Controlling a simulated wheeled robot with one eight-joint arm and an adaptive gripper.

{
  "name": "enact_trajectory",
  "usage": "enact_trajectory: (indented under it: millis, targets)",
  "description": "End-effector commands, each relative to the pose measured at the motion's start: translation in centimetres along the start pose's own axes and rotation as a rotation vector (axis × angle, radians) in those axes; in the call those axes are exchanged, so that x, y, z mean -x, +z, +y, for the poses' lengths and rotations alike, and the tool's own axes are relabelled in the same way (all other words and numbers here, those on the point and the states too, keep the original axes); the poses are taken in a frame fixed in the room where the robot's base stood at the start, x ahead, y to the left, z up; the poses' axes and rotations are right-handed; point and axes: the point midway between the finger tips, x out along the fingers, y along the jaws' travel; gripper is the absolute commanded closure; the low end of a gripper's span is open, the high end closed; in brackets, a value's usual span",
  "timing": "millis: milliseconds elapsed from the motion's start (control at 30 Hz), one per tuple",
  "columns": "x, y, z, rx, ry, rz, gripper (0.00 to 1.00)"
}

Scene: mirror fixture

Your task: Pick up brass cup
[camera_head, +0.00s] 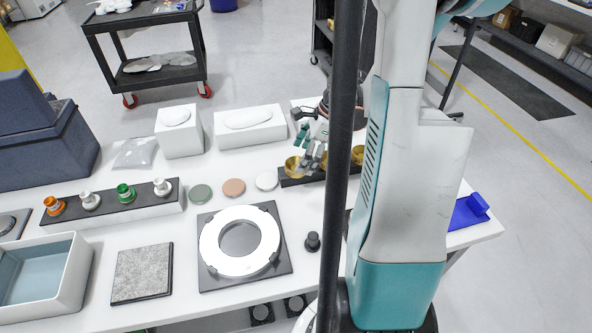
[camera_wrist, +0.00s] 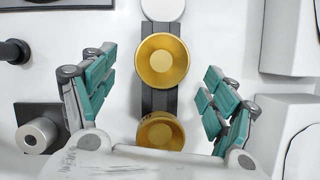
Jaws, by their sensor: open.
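Brass cups stand in a row on a dark strip. In the head view the leftmost brass cup (camera_head: 292,168) shows beside my gripper (camera_head: 309,147), and another brass cup (camera_head: 357,155) shows right of the dark pole. The wrist view shows two brass cups from above, one in the middle (camera_wrist: 161,60) and one lower (camera_wrist: 160,133). My gripper (camera_wrist: 158,66) is open and empty. Its teal fingers stand wide apart on either side of the middle cup, with clear gaps and no visible contact. The lower cup's near edge is partly hidden by my gripper's body.
The dark strip (camera_wrist: 159,100) runs under the cups, with a white disc (camera_wrist: 163,8) beyond its end. A black knob (camera_wrist: 15,51) and a grey cylinder (camera_wrist: 36,135) stand left. White boxes (camera_wrist: 290,38) stand right. A ring fixture (camera_head: 209,240) lies on the table.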

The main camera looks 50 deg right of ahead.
Motion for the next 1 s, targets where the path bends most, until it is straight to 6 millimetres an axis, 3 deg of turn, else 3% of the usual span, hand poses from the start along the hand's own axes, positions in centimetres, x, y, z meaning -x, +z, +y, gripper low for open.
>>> enact_trajectory:
  millis: [167,467,700,767,933,1000]
  targets:
    - [-1.1,0.0,-0.1,0.001,0.001,0.0,0.21]
    - [-5.1,0.1,-0.2,0.002,0.001,0.0,0.21]
    - [-5.3,0.2,-0.2,0.001,0.0,0.0,0.21]
    - [-5.3,0.2,-0.2,0.001,0.0,0.0,0.3]
    - [-5.3,0.2,-0.2,0.001,0.0,0.0,0.69]
    - [-5.3,0.2,-0.2,0.001,0.0,0.0,0.7]
